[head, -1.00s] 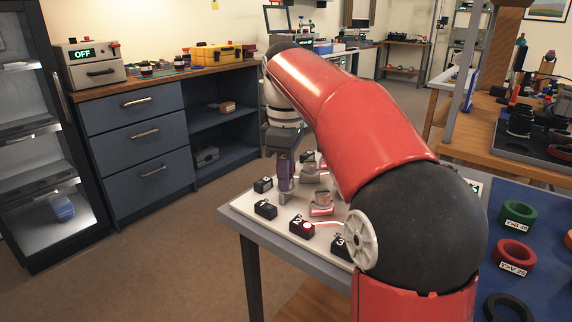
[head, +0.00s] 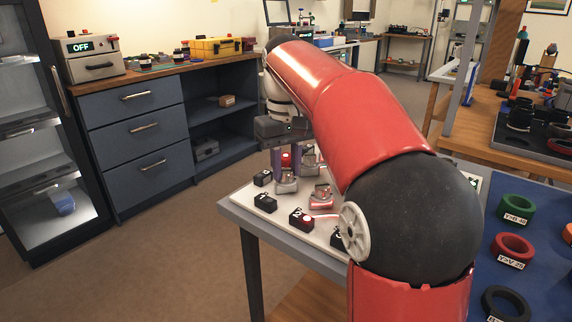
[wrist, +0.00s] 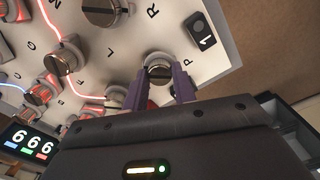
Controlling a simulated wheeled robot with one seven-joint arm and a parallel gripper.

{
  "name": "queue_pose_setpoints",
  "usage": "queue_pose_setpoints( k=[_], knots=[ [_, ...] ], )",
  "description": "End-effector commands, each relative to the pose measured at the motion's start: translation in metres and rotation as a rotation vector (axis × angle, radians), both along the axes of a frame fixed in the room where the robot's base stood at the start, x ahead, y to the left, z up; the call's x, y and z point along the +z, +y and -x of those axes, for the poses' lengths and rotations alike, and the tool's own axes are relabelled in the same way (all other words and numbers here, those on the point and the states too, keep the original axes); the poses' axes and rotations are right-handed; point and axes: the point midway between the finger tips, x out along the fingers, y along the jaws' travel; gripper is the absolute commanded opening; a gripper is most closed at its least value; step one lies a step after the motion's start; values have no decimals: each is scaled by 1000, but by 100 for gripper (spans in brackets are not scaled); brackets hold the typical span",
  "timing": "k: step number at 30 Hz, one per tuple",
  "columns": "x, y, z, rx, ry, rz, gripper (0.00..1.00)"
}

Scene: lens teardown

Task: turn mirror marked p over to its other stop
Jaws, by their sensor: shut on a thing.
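The mirror marked p (wrist: 158,70) is a small round metal mount on the white board, beside the letter P in the wrist view. My gripper (wrist: 158,80) has its two purple fingers on either side of this mount and is shut on it. In the head view my gripper (head: 286,177) points down at the mirror (head: 286,185), which stands near the black box at the board's left edge. The fingers hide part of the mount. I cannot tell whether it rests against a stop.
Other mirror mounts stand close by, one lit red (head: 321,197). Black numbered boxes line the board's edge, including box 1 (wrist: 201,30) and box 2 (head: 301,218). Red beam lines cross the board (wrist: 218,70). Rings lie on the blue mat at right.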

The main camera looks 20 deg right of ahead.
Motion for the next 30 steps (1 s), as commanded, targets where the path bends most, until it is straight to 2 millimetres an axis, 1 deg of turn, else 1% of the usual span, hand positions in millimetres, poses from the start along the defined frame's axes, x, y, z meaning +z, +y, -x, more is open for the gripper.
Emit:
queue_pose_setpoints(
  k=[9,23,24,28,29,30],
  knots=[
    [1,0,0,-93,-2,0,4],
    [1,0,0,-106,-3,-1,4],
    [1,0,0,-106,-3,-1,29],
    [1,0,0,-105,-2,0,46],
    [1,0,0,-105,-2,0,49],
    [0,0,0,-105,-2,0,49]
  ],
)
